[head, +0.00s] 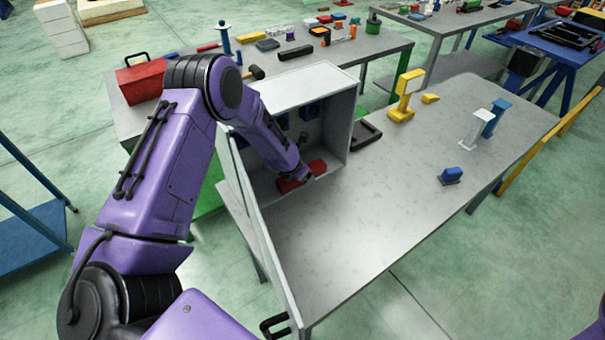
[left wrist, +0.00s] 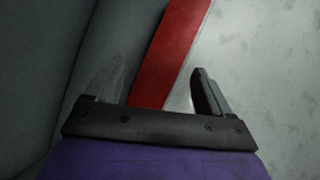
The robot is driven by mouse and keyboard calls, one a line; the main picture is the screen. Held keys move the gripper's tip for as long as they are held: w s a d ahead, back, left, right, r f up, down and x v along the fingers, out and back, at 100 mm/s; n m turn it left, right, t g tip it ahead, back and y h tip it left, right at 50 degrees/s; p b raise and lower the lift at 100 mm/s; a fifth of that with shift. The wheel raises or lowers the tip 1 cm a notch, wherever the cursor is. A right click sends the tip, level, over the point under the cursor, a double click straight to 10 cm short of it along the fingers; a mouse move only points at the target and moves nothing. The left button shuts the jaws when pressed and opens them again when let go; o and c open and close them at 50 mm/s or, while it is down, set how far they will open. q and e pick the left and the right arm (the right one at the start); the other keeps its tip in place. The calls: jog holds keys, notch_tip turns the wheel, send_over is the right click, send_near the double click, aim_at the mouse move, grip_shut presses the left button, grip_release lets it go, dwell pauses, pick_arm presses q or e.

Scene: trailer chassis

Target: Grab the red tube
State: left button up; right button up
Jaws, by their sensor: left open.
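The red tube (head: 318,167) lies on the floor of an open grey cabinet (head: 342,125) that stands on the near grey table. My left gripper (head: 306,180) reaches into the cabinet at the tube, and its wrist covers the tube's middle. In the left wrist view the red tube (left wrist: 172,55) runs up and away between the two open fingers of my left gripper (left wrist: 155,90). The fingers stand apart on either side of it, and I cannot tell if either touches it. My right gripper is not in view.
The cabinet's open door (head: 258,235) stands close beside my left arm. Blue items (head: 308,112) sit at the cabinet's back.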

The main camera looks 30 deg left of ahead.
pick_arm(q)
jog(key=shift+w+f, duration=0.2)
jog(key=shift+f, duration=0.1)
jog(key=shift+s, duration=0.1)
jog(key=c, duration=0.4)
jog(key=shift+r, duration=0.1)
grip_shut()
jog(key=shift+d, duration=0.1)
